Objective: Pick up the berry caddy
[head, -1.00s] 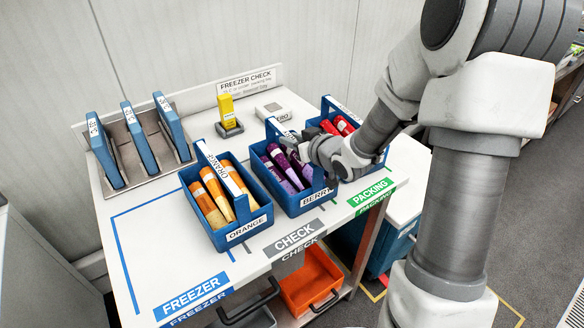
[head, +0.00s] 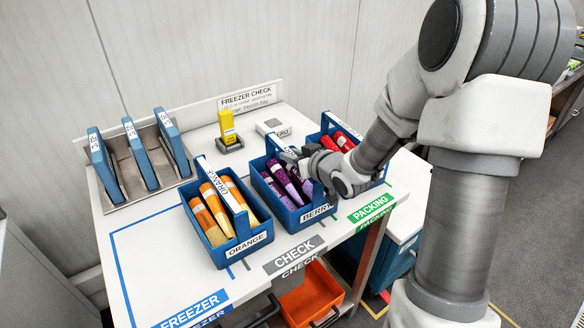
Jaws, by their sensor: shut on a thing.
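The berry caddy (head: 270,197) is a blue open box with a centre handle, holding several purple lollies (head: 283,181). It carries a white label reading BERRY and stands on the white table between the orange caddy and a caddy with red lollies. My gripper (head: 299,163) is over the berry caddy at its handle and is shut on it. The fingers and much of the handle are hidden by my wrist. The caddy looks level, and I cannot tell whether its base is clear of the table.
The orange caddy (head: 228,246) stands close on the left. The red-lolly caddy (head: 326,131) is close on the right, partly behind my arm. A yellow thermometer (head: 227,126) stands behind, and a rack with blue panels (head: 118,183) is at the left. The table's front left is clear.

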